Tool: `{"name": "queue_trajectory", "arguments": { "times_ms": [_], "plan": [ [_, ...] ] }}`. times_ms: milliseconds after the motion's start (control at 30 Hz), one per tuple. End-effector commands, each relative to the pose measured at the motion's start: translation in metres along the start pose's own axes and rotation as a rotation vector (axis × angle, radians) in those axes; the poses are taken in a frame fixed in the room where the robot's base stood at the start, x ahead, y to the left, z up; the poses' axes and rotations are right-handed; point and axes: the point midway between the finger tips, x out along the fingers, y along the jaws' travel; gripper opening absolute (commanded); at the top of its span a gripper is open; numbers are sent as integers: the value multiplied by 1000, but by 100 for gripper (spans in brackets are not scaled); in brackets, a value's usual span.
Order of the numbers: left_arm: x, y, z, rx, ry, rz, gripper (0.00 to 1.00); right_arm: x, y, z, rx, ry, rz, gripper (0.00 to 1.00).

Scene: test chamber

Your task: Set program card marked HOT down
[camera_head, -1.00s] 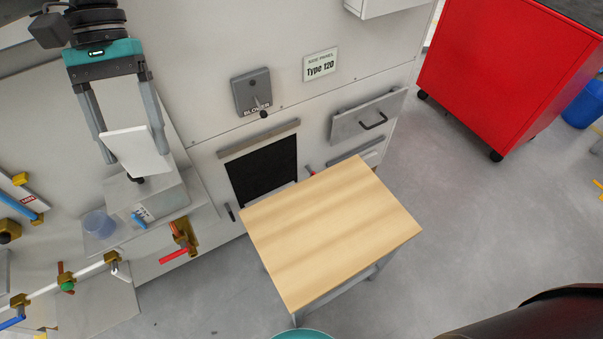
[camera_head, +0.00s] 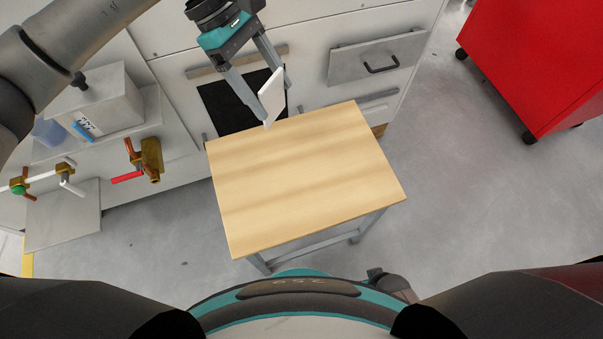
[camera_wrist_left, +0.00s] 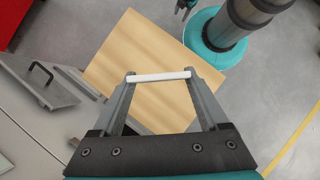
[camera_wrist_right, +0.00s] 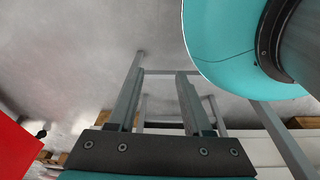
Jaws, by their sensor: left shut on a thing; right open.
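A white card (camera_head: 271,95) is held in my left gripper (camera_head: 264,88), near the far left edge of the wooden table (camera_head: 300,170). The card is tilted nearly upright, and no marking shows on the side I see. In the left wrist view the card (camera_wrist_left: 158,76) appears edge-on as a white bar between the two fingers, with the table (camera_wrist_left: 150,50) beyond it. My right gripper (camera_wrist_right: 158,75) shows only in its own wrist view. Its fingers are apart with nothing between them, and the table's metal legs show beyond.
The tabletop is bare. Behind it stand a grey cabinet with a dark opening (camera_head: 228,108) and a handled panel (camera_head: 376,62). At left are a grey box (camera_head: 100,100), a blue cup (camera_head: 48,132) and brass valves (camera_head: 150,160). A red cabinet (camera_head: 535,60) stands at the right.

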Motion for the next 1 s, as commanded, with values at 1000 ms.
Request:
{"name": "queue_trajectory", "arguments": {
  "times_ms": [1000],
  "plan": [
    [113, 42, -34, -742, 0, 423, 23, 11, -2, -65, 12, 52, 0, 50]
  ]
}}
